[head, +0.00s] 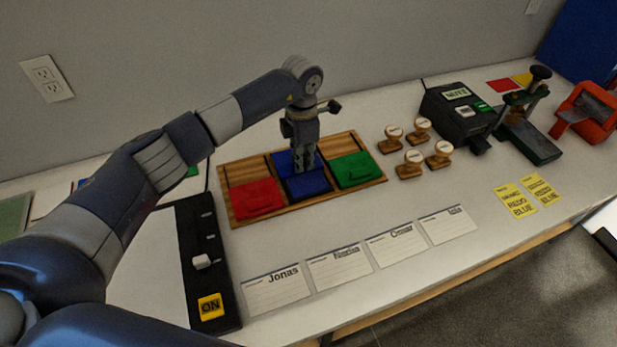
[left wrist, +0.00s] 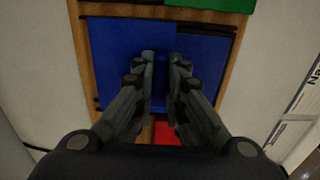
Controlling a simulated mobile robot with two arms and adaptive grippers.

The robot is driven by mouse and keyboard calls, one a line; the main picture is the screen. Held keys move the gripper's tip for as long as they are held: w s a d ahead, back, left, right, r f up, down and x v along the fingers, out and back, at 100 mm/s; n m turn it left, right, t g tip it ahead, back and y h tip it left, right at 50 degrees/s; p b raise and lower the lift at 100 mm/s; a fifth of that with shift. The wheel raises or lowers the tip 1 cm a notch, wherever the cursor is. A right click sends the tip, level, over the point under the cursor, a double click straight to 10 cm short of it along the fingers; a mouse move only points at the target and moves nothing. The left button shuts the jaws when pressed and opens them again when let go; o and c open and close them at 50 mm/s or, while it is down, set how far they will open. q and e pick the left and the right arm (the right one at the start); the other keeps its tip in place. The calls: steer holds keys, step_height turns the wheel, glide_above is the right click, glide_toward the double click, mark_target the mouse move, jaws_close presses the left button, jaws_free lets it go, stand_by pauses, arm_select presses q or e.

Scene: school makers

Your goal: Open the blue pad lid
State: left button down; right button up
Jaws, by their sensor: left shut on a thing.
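The blue pad box sits between the red (head: 256,197) and green (head: 353,170) ones in a wooden tray (head: 232,217). Its blue lid (head: 284,162) shows on the wall side, folded back from a darker blue pad (head: 309,187) at the front. In the left wrist view the lid (left wrist: 115,62) is the brighter left part and the pad (left wrist: 208,50) the darker right part. My left gripper (head: 304,169) points down over the middle, its fingers (left wrist: 161,62) shut around a narrow blue piece, apparently the lid's handle. The fingers hide part of it. My right gripper is out of view.
Several wooden stamps (head: 414,158) stand right of the tray. Name cards (head: 341,266) lie in front, and a black switch panel (head: 207,262) lies front left. A black machine (head: 456,115) and a green press (head: 528,128) stand farther right.

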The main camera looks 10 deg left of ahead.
arm_select(q)
steer(key=shift+w+a, duration=0.25)
steer(key=shift+w, duration=0.15)
steer(key=c, duration=1.6)
jaws_free()
steer(key=shift+c, duration=0.2)
step_height(320, 180, up, 12)
